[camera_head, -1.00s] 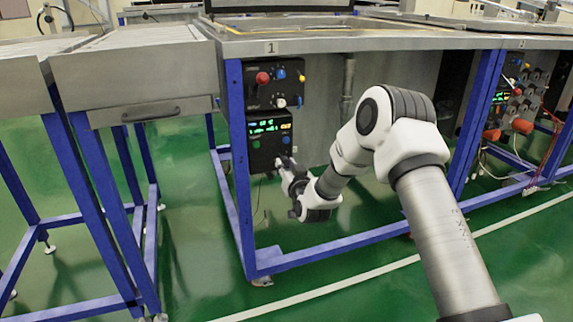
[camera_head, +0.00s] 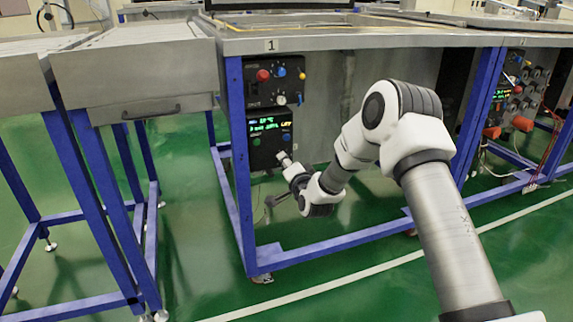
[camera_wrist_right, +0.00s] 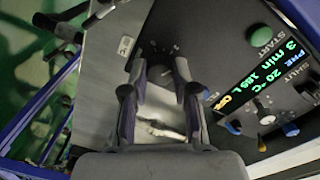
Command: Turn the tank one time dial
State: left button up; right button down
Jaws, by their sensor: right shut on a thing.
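Tank one's black control panel (camera_head: 270,138) is mounted at the left under the tank marked 1, with a lit green and yellow display (camera_head: 284,122). My right gripper (camera_head: 283,156) is at the panel's lower right part; the arm hides that area in part. In the right wrist view my right gripper (camera_wrist_right: 161,68) has its two fingers on either side of a dark dial (camera_wrist_right: 161,74) with scale marks around it, and is shut on it. The display (camera_wrist_right: 257,78) there reads 3 min, 20 °C. The dial's label is not readable. My left gripper is not in view.
A green START button (camera_wrist_right: 261,34) is near the dial. An upper panel (camera_head: 275,80) has red, blue and yellow knobs. Blue frame legs (camera_head: 239,170) stand beside the panel, with a lower rail (camera_head: 340,237). The green floor in front is clear.

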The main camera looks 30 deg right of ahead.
jog(key=shift+m, duration=0.7)
jog(key=c, duration=0.9)
grip_release()
jog(key=v, duration=1.2)
